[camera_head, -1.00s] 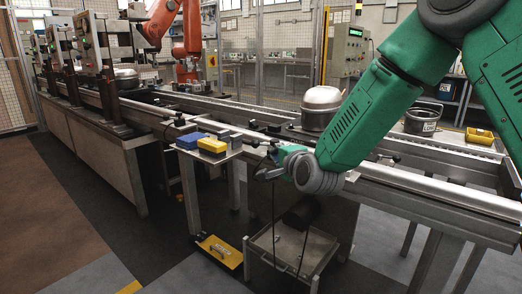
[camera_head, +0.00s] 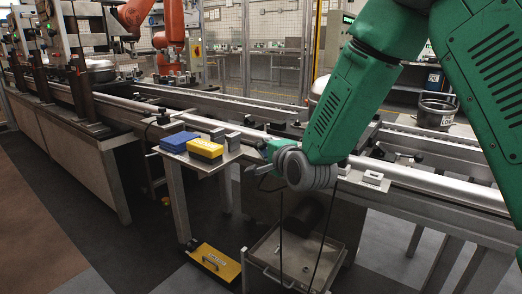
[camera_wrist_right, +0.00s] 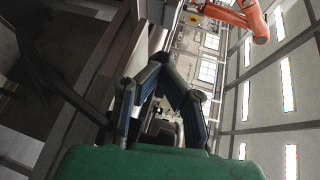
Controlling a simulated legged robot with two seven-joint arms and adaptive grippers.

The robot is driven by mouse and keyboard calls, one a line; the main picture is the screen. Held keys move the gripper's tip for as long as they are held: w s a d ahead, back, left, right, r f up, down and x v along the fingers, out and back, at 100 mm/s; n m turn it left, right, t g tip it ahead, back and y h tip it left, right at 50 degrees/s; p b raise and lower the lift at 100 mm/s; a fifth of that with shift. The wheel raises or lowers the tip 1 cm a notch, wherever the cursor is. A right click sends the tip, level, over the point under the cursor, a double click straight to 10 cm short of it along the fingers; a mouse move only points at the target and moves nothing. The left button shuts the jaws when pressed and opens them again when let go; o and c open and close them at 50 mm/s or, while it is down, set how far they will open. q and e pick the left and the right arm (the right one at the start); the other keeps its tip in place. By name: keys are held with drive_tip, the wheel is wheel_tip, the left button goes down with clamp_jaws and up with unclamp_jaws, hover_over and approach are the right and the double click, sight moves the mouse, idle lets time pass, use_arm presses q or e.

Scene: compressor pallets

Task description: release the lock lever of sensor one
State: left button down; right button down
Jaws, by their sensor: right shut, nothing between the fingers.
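My right gripper (camera_head: 253,170) comes in on the green arm from the right, at the front rail of the conveyor. Its fingers point left, just right of the small side table. It is shut and empty; its fingers also show in the right wrist view (camera_wrist_right: 160,68). A small dark sensor-like device (camera_head: 163,117) is mounted on the rail left of the gripper. Another dark fitting close to the gripper is partly hidden by it. I cannot tell which is sensor one, and no lock lever can be made out clearly. My left gripper is out of view.
The side table holds a blue box (camera_head: 179,141), a yellow box (camera_head: 205,148) and small grey blocks (camera_head: 232,141). Below are a yellow handled plate (camera_head: 215,262) and an open metal bin (camera_head: 265,262) with cables hanging over it. An orange robot (camera_head: 170,40) stands behind the conveyor (camera_head: 440,178).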

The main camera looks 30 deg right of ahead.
sight(250, 151)
drive_tip(key=shift+d, duration=0.1)
idle(0.4)
drive_tip(key=m+h, duration=0.1)
drive_tip(key=w+m+g+h+p, duration=0.1)
drive_tip(key=h, duration=0.1)
drive_tip(key=w+a+m+h+p, duration=0.1)
drive_tip(key=h, duration=0.1)
drive_tip(key=shift+w+a+r+m+g, duration=0.1)
drive_tip(key=shift+w+m+g, duration=0.2)
drive_tip(key=shift+m, duration=0.1)
drive_tip(key=w+m+g+h+p, duration=0.1)
drive_tip(key=h, duration=0.1)
drive_tip(key=w+m+g+h+p, duration=0.1)
drive_tip(key=m+g+h, duration=0.1)
drive_tip(key=shift+w+m, duration=0.1)
drive_tip(key=shift+m, duration=0.2)
drive_tip(key=shift+w+m+g+h+p, duration=0.4)
drive_tip(key=shift+w+m+g+h, duration=0.15)
drive_tip(key=shift+m+g+h, duration=0.35)
drive_tip(key=m+g, duration=0.1)
drive_tip(key=w+d+m+g+h, duration=0.1)
drive_tip(key=g, duration=0.1)
drive_tip(key=shift+w+f+m, duration=0.2)
drive_tip(key=shift+w+m, duration=0.05)
drive_tip(key=shift+m, duration=0.05)
drive_tip(key=shift+w+d+r+p, duration=0.1)
drive_tip(key=shift+w+d+p, duration=0.3)
drive_tip(key=shift+w, duration=0.2)
drive_tip(key=shift+w+d, duration=0.1)
